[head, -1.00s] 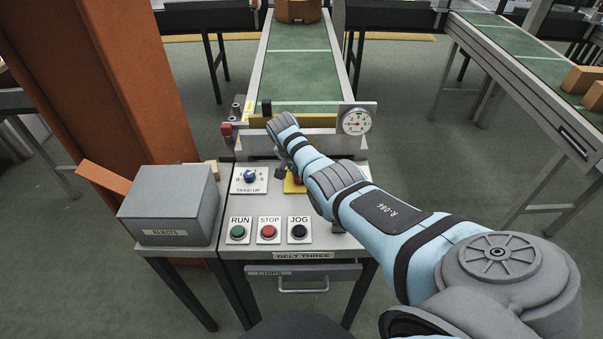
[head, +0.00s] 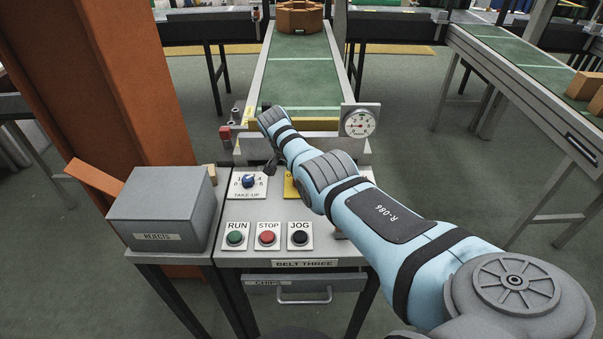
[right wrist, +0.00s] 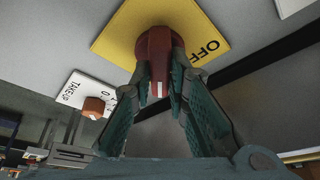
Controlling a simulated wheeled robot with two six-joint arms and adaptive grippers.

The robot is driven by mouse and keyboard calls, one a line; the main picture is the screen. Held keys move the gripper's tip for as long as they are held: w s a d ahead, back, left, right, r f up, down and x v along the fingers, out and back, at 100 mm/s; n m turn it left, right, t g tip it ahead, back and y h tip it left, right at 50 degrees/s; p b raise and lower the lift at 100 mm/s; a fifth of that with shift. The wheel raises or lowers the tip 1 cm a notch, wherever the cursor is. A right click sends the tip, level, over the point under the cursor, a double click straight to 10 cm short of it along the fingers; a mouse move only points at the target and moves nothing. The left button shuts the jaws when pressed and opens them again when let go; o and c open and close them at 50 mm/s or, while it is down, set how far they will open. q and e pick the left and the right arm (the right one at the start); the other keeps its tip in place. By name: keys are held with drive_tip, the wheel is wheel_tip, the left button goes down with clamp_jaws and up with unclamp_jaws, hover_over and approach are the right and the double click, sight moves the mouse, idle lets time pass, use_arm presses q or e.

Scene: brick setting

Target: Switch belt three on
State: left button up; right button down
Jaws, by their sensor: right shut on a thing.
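The belt three panel (head: 232,207) stands in front of the green belt (head: 303,82). In the right wrist view a red rotary knob (right wrist: 158,45) sits on a yellow plate (right wrist: 118,38) with the word OFF beside it. My right gripper (right wrist: 160,72) is shut on this knob, one finger on each side. A white mark shows on the knob between the fingers. In the head view only a sliver of the yellow plate (head: 289,187) shows; my right arm hides the knob. My left gripper is not in view.
A grey REJECTS box (head: 160,210) stands left. A dial gauge (head: 359,124) stands behind. A carton (head: 299,17) lies on the belt.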

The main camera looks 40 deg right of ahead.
drive_tip(key=c, duration=1.6)
unclamp_jaws()
drive_tip(key=shift+o, duration=0.2)
drive_tip(key=shift+r, duration=0.15)
drive_tip(key=v, duration=1.1)
drive_tip(key=shift+a+r, duration=0.15)
drive_tip(key=shift+r, duration=0.25)
